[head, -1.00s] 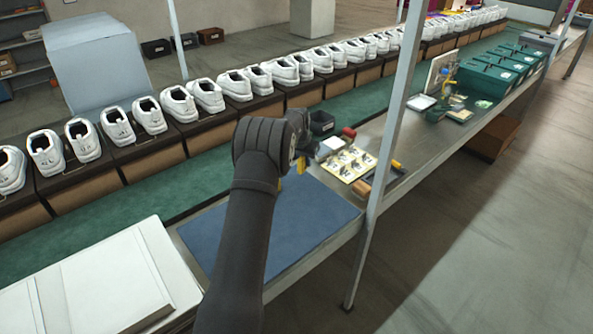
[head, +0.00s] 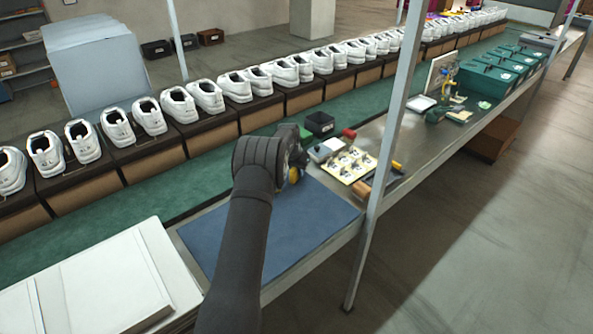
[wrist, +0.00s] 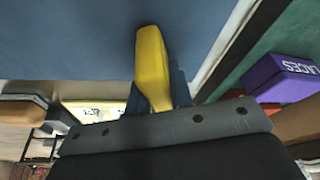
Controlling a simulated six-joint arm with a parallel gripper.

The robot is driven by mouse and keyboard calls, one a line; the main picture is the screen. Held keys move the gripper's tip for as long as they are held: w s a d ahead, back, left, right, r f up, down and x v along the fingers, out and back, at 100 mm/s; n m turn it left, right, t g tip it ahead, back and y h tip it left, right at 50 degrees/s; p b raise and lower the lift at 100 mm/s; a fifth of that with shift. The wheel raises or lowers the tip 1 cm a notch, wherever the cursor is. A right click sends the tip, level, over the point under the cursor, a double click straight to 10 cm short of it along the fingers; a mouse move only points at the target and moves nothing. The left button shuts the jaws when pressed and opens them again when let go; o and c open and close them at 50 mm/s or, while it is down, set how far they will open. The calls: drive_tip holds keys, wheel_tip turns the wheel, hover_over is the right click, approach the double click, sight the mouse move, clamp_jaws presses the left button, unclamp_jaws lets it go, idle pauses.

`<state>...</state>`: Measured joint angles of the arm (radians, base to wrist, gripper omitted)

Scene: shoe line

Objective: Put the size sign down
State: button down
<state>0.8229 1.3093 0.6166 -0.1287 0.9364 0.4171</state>
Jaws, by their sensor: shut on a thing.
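My gripper (head: 294,177) is low over the right-hand back part of the blue mat (head: 300,228). It is shut on the size sign, which is mostly hidden by my wrist in the head view. In the wrist view, a yellow piece (wrist: 152,62) sticks out from my gripper over the blue mat, with dark parts beside its base. I cannot tell whether the yellow piece is the sign or a fingertip. No writing on it is legible, and whether it touches the mat is unclear.
A black bin (head: 320,123), a white block (head: 326,149) and a card of small pictures (head: 350,163) lie beyond my gripper. A purple LACES box (wrist: 280,78) is at the right in the wrist view. A post (head: 385,150) stands right. The mat's front is clear.

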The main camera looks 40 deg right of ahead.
drive_tip(key=c, duration=1.3)
unclamp_jaws()
drive_tip(key=shift+f, duration=0.1)
drive_tip(key=v, duration=1.2)
drive_tip(key=shift+s, duration=0.1)
